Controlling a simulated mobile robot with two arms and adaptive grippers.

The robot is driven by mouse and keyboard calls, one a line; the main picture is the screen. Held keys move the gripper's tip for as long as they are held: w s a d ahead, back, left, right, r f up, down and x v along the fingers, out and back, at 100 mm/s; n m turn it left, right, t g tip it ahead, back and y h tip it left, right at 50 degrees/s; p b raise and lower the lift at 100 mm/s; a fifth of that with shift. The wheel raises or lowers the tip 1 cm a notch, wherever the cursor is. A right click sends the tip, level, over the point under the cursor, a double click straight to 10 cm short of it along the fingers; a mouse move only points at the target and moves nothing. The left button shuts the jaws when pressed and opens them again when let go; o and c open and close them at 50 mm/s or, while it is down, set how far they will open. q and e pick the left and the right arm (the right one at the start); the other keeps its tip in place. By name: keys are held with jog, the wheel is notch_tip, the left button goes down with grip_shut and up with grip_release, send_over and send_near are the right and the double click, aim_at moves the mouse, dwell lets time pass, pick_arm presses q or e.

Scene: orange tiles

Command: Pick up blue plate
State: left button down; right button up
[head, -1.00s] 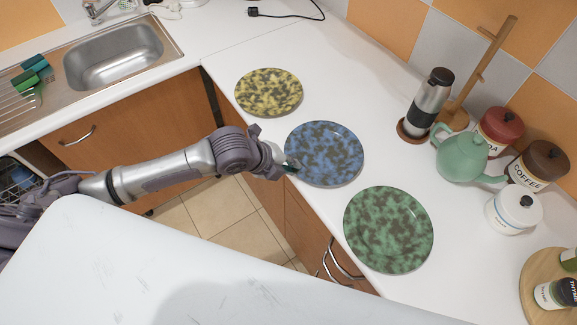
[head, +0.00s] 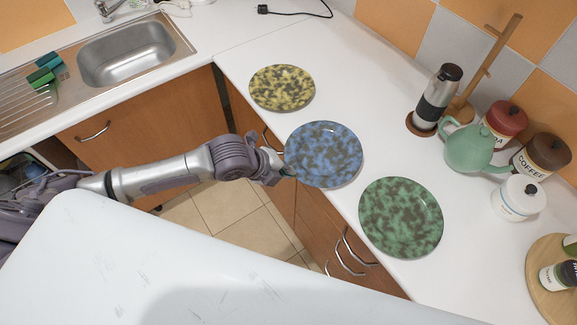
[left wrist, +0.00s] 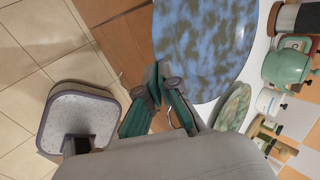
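The blue plate (head: 324,154), mottled blue and brown, lies between the other two plates in the head view and reaches out over the counter's front edge. It fills the top of the left wrist view (left wrist: 205,45). My left gripper (head: 284,172) comes from the left and meets the plate's near-left rim. In the left wrist view its green fingers (left wrist: 158,75) are close together at the rim, shut on it. The exact contact is partly hidden. Whether the plate is fully clear of the counter is hard to tell. My right gripper is not in view.
A yellow plate (head: 282,88) and a green plate (head: 401,218) lie on the white counter on either side. A teapot (head: 468,148), a flask (head: 437,97) and canisters (head: 518,198) stand at the back right. A sink (head: 138,52) is at upper left.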

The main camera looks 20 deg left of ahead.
pick_arm(q)
jog(key=shift+s+a+f, duration=0.15)
jog(key=shift+s, duration=0.05)
jog(key=c, duration=1.2)
grip_release()
jog(key=shift+w, duration=0.15)
jog(key=shift+c, duration=0.2)
jog(key=v, duration=1.2)
jog(key=shift+o, duration=0.2)
